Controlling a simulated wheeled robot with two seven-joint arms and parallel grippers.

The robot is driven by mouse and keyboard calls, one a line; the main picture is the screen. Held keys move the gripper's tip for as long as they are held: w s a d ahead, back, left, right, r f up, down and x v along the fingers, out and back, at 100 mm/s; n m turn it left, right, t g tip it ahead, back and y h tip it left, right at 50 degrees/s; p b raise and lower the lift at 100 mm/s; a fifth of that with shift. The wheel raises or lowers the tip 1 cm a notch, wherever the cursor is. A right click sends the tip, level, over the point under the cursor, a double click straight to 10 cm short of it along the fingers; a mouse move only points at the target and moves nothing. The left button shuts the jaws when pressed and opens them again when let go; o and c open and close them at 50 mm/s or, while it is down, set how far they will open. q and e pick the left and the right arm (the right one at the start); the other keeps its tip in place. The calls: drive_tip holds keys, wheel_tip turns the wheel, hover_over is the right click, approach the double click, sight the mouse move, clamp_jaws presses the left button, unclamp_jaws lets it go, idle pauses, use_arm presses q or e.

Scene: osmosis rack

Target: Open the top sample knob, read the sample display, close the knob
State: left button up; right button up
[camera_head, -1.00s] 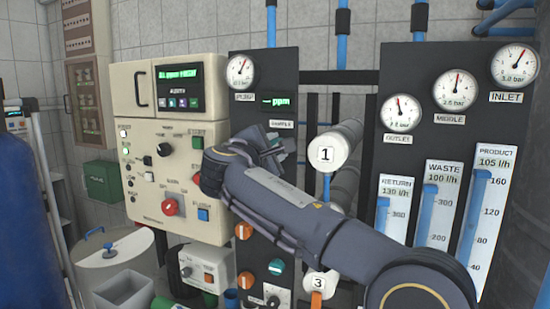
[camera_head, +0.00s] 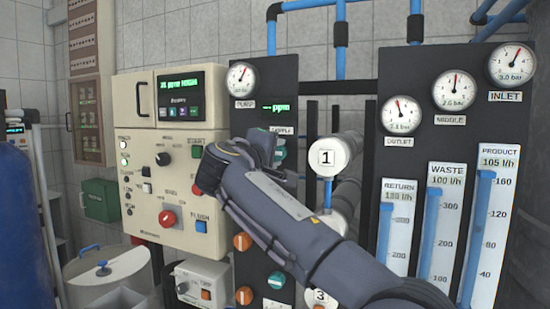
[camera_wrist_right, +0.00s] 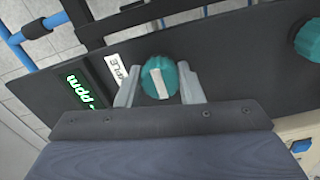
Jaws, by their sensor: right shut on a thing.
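The top sample knob (camera_wrist_right: 158,76) is teal with a white bar. In the right wrist view it sits between the two pale fingers of my right gripper (camera_wrist_right: 159,88), which is shut on it. The white bar lies across the panel's length, slightly tilted. In the head view my right gripper (camera_head: 268,148) is at the dark panel below the SAMPLE label, and mostly hides the knob. The sample display (camera_head: 276,107) glows green above it and reads "ppm"; I cannot make out a number. It also shows in the right wrist view (camera_wrist_right: 80,92). My left gripper is not in view.
A beige control box (camera_head: 170,215) stands left of the panel. A white pipe end marked 1 (camera_head: 326,157) juts out close right of my gripper. Orange knobs (camera_head: 242,242) and another teal knob (camera_head: 276,281) are lower on the panel. Gauges and flow tubes (camera_head: 431,225) fill the right.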

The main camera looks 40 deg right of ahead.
drive_tip(key=shift+f, duration=0.1)
idle(0.4)
drive_tip(key=o, duration=1)
drive_tip(key=shift+s+a, duration=0.1)
drive_tip(key=b+v, duration=0.1)
drive_tip(key=v, duration=0.6)
drive_tip(key=shift+s+a, duration=0.15)
drive_tip(key=shift+a, duration=0.15)
drive_tip(key=shift+d, duration=0.1)
